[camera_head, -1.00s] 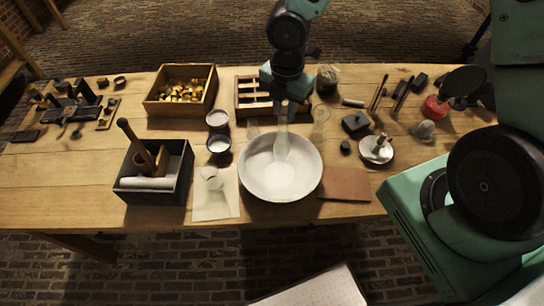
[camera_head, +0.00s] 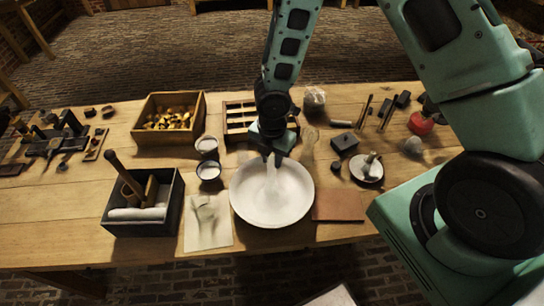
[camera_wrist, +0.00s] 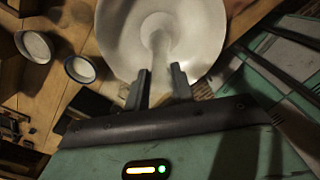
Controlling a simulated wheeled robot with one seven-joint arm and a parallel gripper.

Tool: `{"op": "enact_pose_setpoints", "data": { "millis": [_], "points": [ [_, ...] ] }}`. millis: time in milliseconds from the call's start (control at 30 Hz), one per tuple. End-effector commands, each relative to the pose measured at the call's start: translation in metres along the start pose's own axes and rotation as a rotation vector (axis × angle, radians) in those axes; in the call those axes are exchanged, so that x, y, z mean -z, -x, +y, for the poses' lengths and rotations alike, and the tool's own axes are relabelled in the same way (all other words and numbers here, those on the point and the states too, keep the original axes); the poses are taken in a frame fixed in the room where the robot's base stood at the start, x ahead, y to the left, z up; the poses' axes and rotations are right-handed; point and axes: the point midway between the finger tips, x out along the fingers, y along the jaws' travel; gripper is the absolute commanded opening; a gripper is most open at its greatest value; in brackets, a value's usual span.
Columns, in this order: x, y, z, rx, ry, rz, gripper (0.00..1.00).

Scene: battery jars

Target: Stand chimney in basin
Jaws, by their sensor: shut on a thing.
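The white basin (camera_head: 240,205) stands at the front middle of the table and also fills the top of the wrist view (camera_wrist: 112,42). My gripper (camera_head: 272,160) is above the basin, pointing down. Its two fingers (camera_wrist: 158,88) are closed around the upper end of the clear glass chimney (camera_head: 271,184), which also shows pale and see-through in the wrist view (camera_wrist: 158,45). The chimney looks upright, near the basin's middle and inside its rim. I cannot tell whether its lower end touches the basin floor.
Two small cups (camera_head: 208,170) stand left of the basin. A paper sheet (camera_head: 210,235) with a faint glass piece lies beside it. A brown mat (camera_head: 338,206) lies at the right. A dark box (camera_head: 115,228) stands further left, and a wooden divided tray (camera_head: 235,106) behind.

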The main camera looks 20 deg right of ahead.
Motion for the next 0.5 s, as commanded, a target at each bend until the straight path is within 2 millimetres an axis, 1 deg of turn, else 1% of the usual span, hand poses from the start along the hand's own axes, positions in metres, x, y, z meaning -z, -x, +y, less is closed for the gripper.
{"op": "enact_pose_setpoints", "data": {
  "millis": [200,233,267,300,500],
  "points": [
    [0.0,-0.0044,-0.0002,0.001,0.0,0.0,0.01],
    [0.0,-0.0028,-0.0002,0.001,0.0,0.0,0.33],
    [0.0,-0.0026,-0.0002,0.001,0.0,0.0,0.41],
    [0.0,-0.0025,-0.0002,0.001,0.0,0.0,0.46],
    [0.0,-0.0024,-0.0003,0.001,0.0,0.0,0.46]
  ]
}}
